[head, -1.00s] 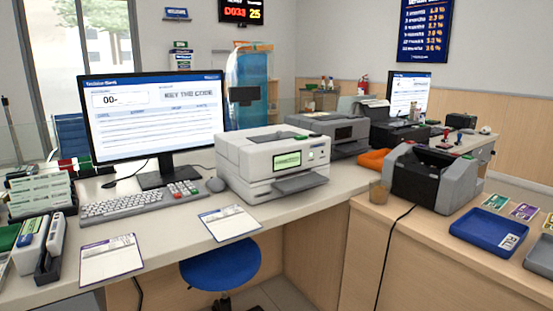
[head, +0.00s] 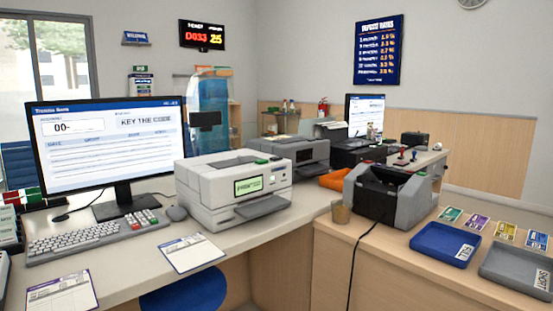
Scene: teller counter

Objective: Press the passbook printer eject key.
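The passbook printer (head: 212,198) is a white boxy machine on the counter, right of the big monitor. Its front has a small lit green screen (head: 249,186) with text too small to read. Small keys (head: 271,180) sit to the right of the screen, one of them greenish; their labels cannot be read. Another small green spot shows on the top near the right edge. A grey tray sticks out below the screen. My gripper is not in view.
A blue stool (head: 183,290) stands below.

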